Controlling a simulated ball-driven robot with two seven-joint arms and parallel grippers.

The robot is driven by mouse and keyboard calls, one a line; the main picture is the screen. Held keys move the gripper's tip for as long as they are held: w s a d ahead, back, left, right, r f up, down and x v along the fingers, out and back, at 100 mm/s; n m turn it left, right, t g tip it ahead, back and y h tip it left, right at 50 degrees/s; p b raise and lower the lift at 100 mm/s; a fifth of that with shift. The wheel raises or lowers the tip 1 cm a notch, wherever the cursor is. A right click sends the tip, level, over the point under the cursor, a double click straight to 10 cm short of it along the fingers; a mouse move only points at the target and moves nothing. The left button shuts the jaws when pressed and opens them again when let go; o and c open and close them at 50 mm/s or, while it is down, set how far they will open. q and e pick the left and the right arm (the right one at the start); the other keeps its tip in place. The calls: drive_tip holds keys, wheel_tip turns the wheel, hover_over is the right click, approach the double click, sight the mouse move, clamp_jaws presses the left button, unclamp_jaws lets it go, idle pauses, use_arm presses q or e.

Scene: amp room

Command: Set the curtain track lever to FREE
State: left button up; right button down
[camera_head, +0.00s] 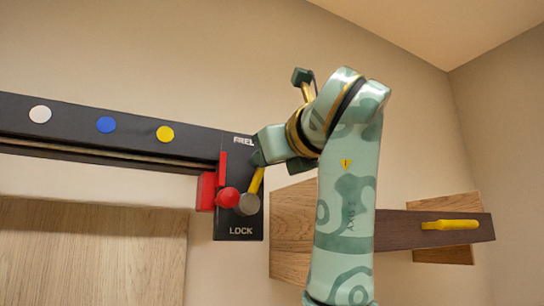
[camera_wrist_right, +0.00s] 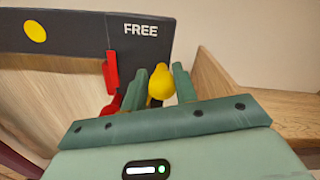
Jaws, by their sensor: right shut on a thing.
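The curtain track lever has a yellow handle (camera_head: 256,181) on a round grey pivot (camera_head: 248,204), mounted on a black plate (camera_head: 232,222) marked FREE at the top and LOCK at the bottom. The handle points up, tilted slightly right, toward the FREE end. My right gripper (camera_head: 260,158) is at the handle's upper end and hides its tip in the head view. In the right wrist view the gripper (camera_wrist_right: 161,78) is shut on the handle's yellow end (camera_wrist_right: 160,84), one green finger on each side. My left gripper is not in view.
A red block (camera_head: 206,191) with a red knob (camera_head: 228,197) sits just left of the lever. The black track (camera_head: 80,129) runs left with white, blue and yellow discs. A wooden bracket with a dark rail (camera_head: 400,231) and yellow handle (camera_head: 450,225) is on the right wall.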

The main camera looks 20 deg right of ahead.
drive_tip(key=shift+w+f, duration=0.15)
drive_tip(key=shift+f, duration=0.05)
drive_tip(key=c, duration=1.2)
unclamp_jaws()
drive_tip(key=shift+d, duration=0.1)
drive_tip(key=s+b, duration=0.3)
drive_tip(key=s, duration=0.2)
drive_tip(key=s+d+b, duration=0.1)
drive_tip(key=s+b, duration=0.2)
drive_tip(key=s, duration=0.3)
drive_tip(key=s+b, duration=0.4)
drive_tip(key=s, duration=0.1)
drive_tip(key=shift+s+d, duration=0.15)
